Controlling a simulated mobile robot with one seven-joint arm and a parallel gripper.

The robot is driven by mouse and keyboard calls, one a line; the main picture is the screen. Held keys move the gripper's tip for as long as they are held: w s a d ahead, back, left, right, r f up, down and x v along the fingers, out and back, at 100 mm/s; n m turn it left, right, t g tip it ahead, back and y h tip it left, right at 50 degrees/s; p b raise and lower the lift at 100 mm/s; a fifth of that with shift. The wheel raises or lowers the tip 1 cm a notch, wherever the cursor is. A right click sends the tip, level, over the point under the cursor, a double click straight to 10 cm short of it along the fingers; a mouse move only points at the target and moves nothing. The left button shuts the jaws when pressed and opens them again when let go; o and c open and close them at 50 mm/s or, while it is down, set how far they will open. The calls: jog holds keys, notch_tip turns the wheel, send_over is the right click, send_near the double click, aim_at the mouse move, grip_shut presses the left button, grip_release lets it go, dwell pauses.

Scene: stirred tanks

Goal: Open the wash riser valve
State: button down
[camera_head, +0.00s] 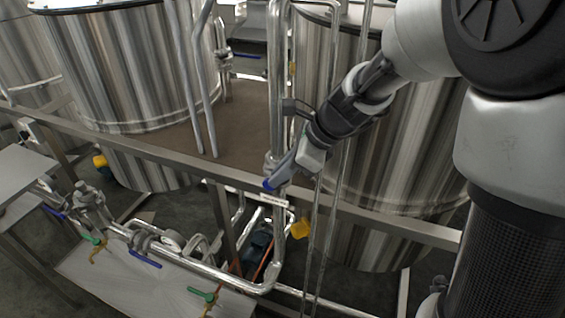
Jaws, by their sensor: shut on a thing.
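My gripper (282,174) reaches down from the upper right to a vertical steel riser pipe (276,90) in front of the right tank. It is shut on a blue valve handle (268,185), whose blue end shows just past the fingertips. The rest of the handle is hidden by the fingers. The valve body (271,161) sits on the riser just above the frame rail, partly covered by the gripper. A small pale label (273,199) is on the rail below it; its text is too small to read.
Large steel tanks (130,60) stand behind a horizontal frame rail (120,148). Thin vertical pipes (325,210) run close beside my gripper. Below are pipework (200,268), other blue handles (145,259) and green handles (203,295). A grey table (20,180) stands at left.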

jog(key=shift+w+a+r+h, duration=0.1)
jog(key=shift+a+h, duration=0.05)
jog(key=shift+h, duration=0.35)
jog(key=c, duration=1.8)
grip_release()
jog(key=shift+o, duration=0.2)
